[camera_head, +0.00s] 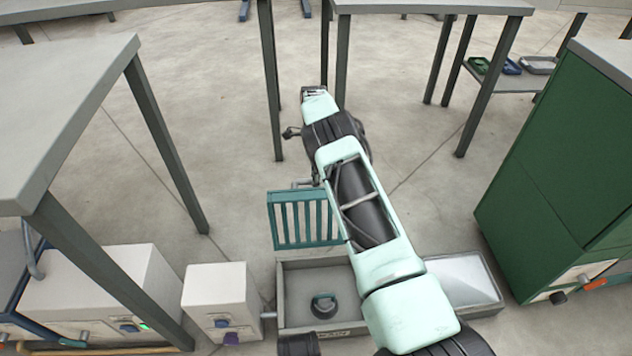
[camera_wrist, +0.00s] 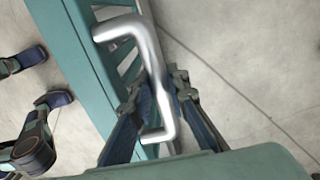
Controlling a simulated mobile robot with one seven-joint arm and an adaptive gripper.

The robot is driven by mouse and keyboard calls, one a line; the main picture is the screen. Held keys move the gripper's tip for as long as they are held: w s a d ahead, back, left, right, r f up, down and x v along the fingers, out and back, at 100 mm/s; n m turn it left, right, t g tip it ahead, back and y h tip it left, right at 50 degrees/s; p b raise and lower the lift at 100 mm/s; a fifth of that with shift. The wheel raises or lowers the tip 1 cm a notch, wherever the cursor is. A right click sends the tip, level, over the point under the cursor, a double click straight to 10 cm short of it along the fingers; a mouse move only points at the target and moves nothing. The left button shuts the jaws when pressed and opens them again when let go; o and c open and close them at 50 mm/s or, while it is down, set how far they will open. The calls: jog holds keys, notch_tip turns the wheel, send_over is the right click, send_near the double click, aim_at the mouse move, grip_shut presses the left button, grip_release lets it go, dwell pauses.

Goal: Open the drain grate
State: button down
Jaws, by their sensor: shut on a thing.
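The drain grate (camera_head: 303,219) is a teal slatted panel, standing raised at a steep angle above the far edge of the grey drain box (camera_head: 292,300). In the wrist view the grate (camera_wrist: 85,60) fills the left and upper middle. Its bent silver handle (camera_wrist: 148,62) runs down between my fingers. My gripper (camera_wrist: 158,95) is shut on this handle, with a finger on either side of it. In the head view my arm covers the grate's right end and my fingers are hard to make out. The drain box's inside is partly in sight.
A dark round object with a handle (camera_head: 324,306) sits in the drain box. A white box (camera_head: 215,300) stands just left of it, and a green cabinet (camera_head: 560,170) stands at right. Grey tables (camera_head: 60,110) stand around.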

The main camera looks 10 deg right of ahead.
jog(key=shift+s+d+f, duration=0.1)
jog(key=shift+f, duration=0.05)
jog(key=c, duration=1.8)
grip_release()
jog(key=shift+c, duration=0.2)
notch_tip(320, 180, up, 12)
jog(key=w, duration=0.2)
jog(key=shift+w, duration=0.25)
